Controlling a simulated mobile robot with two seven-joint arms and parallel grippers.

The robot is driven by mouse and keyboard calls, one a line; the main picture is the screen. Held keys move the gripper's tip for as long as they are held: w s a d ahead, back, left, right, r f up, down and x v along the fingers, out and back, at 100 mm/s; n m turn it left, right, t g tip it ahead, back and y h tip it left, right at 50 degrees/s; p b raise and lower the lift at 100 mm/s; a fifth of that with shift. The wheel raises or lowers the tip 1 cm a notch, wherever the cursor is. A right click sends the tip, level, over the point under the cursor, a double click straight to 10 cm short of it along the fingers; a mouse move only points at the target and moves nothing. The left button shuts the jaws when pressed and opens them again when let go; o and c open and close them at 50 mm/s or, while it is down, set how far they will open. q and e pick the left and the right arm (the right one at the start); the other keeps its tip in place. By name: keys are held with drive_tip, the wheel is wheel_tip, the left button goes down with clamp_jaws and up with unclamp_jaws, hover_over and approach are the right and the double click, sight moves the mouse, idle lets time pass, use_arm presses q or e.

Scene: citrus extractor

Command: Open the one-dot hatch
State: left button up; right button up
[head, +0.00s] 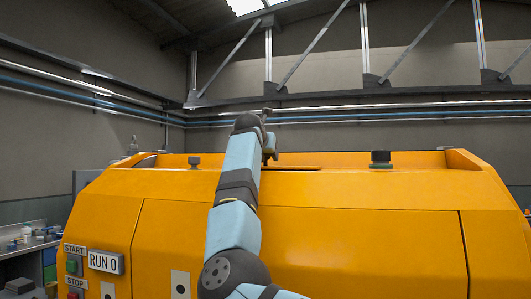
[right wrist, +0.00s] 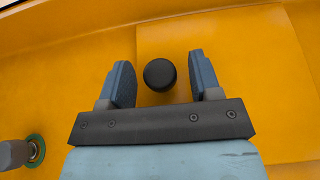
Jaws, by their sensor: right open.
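The big orange machine (head: 340,235) fills the lower half of the head view. A white plate with a dark dot (head: 180,285) is on its front, and a similar plate (head: 108,290) is partly cut off to the left. I cannot tell from these views which hatch is the one-dot one. My right gripper (head: 269,151) is over the machine's top. In the right wrist view its jaws (right wrist: 160,82) are open, with a round black knob (right wrist: 160,74) between them and a gap on each side. My left gripper is not in view.
START and STOP buttons and a RUN 0 display (head: 106,262) are at front left. A cluttered bench (head: 30,245) is further left.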

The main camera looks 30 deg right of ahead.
drive_tip(key=shift+w+d+f, duration=0.2)
drive_tip(key=shift+w+d, duration=0.1)
drive_tip(key=shift+d, duration=0.05)
drive_tip(key=shift+c, duration=0.5)
drive_tip(key=shift+a, duration=0.1)
clamp_jaws()
drive_tip(key=shift+r, duration=0.15)
